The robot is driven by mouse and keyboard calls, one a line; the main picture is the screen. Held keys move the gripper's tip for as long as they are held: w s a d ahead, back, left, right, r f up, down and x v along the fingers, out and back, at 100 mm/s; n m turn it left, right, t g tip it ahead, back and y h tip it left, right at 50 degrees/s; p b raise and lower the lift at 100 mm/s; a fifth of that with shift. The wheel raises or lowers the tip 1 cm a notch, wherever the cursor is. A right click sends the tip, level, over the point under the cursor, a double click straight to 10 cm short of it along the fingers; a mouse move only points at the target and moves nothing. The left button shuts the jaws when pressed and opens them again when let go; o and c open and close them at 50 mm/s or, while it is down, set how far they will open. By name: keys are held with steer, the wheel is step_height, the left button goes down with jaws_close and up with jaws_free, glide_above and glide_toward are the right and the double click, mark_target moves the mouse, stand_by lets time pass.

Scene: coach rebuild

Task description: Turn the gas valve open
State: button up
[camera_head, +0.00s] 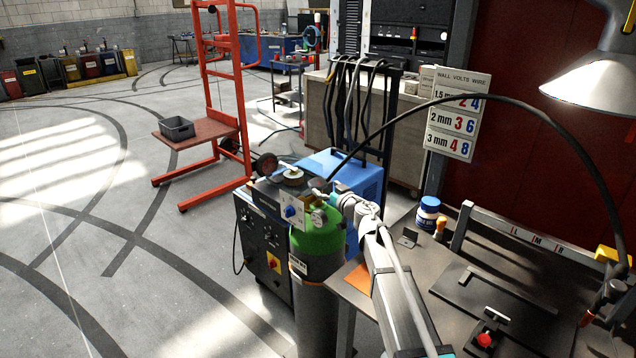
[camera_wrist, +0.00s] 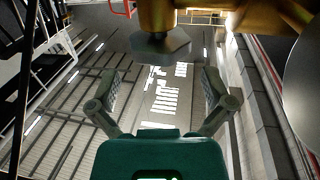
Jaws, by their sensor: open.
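A gas cylinder with a green shoulder (camera_head: 318,242) and a dark body stands beside the bench. A round gauge (camera_head: 318,217) shows at its top; the valve itself is hard to make out there behind my arm. In the wrist view, a brass fitting (camera_wrist: 215,14) with a grey faceted knob (camera_wrist: 160,46) is at the top of the picture, most likely the gas valve. My gripper (camera_wrist: 161,84) is open and empty, with its fingers spread either side of and below the knob in the picture. My gripper (camera_head: 338,195) is beside the cylinder top in the head view.
A dark welding machine (camera_head: 263,245) with a blue knob (camera_head: 291,211) on a white plate stands left of the cylinder. A metal bench (camera_head: 455,325) with a blue-and-white pot (camera_head: 428,213) is at right. A black hose arches overhead. Open floor lies left.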

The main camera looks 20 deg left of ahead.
mark_target(317, 181)
steer(key=shift+x, duration=2.4)
steer(key=c, duration=0.9)
